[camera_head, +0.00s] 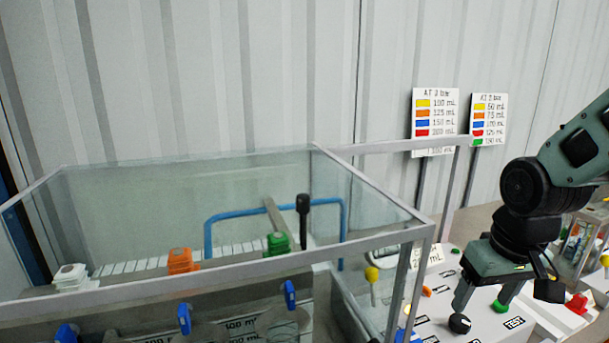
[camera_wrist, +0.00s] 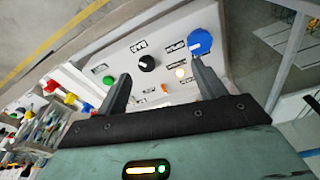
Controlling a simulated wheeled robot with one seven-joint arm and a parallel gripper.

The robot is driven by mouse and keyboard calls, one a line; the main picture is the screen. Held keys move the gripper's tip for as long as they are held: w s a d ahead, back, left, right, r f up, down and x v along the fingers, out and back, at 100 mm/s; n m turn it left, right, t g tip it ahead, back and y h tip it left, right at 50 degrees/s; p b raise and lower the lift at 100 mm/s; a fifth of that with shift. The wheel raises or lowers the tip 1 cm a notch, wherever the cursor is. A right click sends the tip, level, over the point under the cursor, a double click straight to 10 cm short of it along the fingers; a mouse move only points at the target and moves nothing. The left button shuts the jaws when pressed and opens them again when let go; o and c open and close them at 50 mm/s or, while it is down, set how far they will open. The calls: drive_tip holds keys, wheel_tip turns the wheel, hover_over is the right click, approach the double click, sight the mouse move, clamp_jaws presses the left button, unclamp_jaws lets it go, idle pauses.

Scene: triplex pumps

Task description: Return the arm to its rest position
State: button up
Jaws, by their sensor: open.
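My gripper (camera_head: 482,302) hangs at the lower right of the head view, above a white control panel (camera_head: 487,325). In the wrist view its two fingers (camera_wrist: 158,90) stand wide apart with nothing between them. The panel (camera_wrist: 215,88) lies beyond the fingertips, with a black knob (camera_wrist: 147,62), a large blue button (camera_wrist: 200,42) and a green button (camera_wrist: 108,80). In the head view the black knob (camera_head: 459,324) shows close to one fingertip; I cannot tell the exact gap. My arm reaches in from the right edge, bent downward at the wrist.
A clear-walled tank (camera_head: 330,262) with a metal frame fills the left and centre, its corner near my arm. Blue valve handles (camera_head: 184,319) line its front. Two signs (camera_head: 435,120) stand behind on posts. Other equipment (camera_head: 590,235) lies right. Air above the panel is open.

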drive_tip(key=s+d+f+m, duration=0.1)
drive_tip(key=s+d, duration=0.2)
drive_tip(key=s+a+r+n+g, duration=0.1)
drive_tip(key=s+a+n, duration=0.3)
drive_tip(key=a, duration=0.5)
drive_tip(key=s+a+n, duration=0.3)
drive_tip(key=s+a, duration=0.6)
drive_tip(key=shift+s+r+n+g, duration=0.25)
drive_tip(key=shift+r+n+g, duration=0.1)
drive_tip(key=shift+n+g, duration=0.05)
idle(0.7)
